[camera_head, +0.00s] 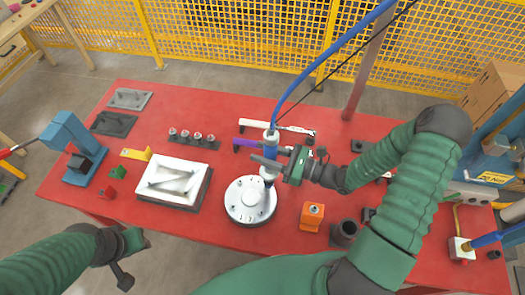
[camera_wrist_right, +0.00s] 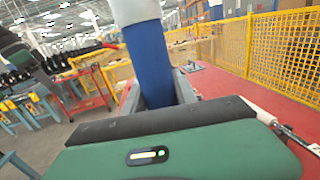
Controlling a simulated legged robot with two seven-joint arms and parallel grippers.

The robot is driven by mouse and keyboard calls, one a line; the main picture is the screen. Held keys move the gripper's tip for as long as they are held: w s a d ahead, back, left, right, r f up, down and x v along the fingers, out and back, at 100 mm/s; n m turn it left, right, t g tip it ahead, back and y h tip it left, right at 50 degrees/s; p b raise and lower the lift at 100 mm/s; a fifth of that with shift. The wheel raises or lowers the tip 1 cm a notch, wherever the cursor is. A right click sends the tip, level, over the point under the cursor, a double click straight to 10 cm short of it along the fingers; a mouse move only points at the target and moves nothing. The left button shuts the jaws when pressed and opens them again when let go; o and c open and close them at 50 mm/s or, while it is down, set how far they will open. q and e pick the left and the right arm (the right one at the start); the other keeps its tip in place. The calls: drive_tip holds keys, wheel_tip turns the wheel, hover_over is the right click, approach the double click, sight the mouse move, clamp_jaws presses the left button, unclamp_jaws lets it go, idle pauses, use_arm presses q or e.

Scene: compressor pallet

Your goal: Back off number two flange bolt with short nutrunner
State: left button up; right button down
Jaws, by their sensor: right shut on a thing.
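The short nutrunner (camera_head: 271,148) is an upright tool with a blue body and silver ends, hanging from a blue hose. My right gripper (camera_head: 268,157) is shut around its blue body, which also shows between the jaws in the right wrist view (camera_wrist_right: 152,65). The round pale grey flange (camera_head: 243,207) lies on the red table, with bolts around its rim. The nutrunner's lower end is over the flange's upper right part. I cannot tell whether it touches a bolt, or which bolt is number two. My left gripper (camera_head: 123,264) is off the table's front left edge, apparently empty.
On the red table (camera_head: 230,260) stand a white-topped block (camera_head: 172,180), a row of small fittings (camera_head: 193,138), a blue press (camera_head: 70,145), an orange block (camera_head: 312,216) and a dark cylinder (camera_head: 344,233). A torque-wrench-like tool (camera_head: 290,128) lies behind the nutrunner. Yellow fencing (camera_head: 220,40) is beyond.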

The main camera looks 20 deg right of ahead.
use_arm(q)
drive_tip(key=shift+a+r, duration=0.1)
drive_tip(key=shift+a, duration=0.1)
use_arm(e)
drive_tip(key=shift+a+r, duration=0.15)
drive_tip(key=shift+a, duration=0.15)
use_arm(q)
drive_tip(key=shift+r, duration=0.1)
drive_tip(key=shift+d, duration=0.1)
drive_tip(key=shift+r+p, duration=0.25)
drive_tip(key=shift+p, duration=0.2)
use_arm(e)
drive_tip(key=shift+a, duration=0.1)
use_arm(q)
drive_tip(key=shift+r, duration=0.25)
idle(0.3)
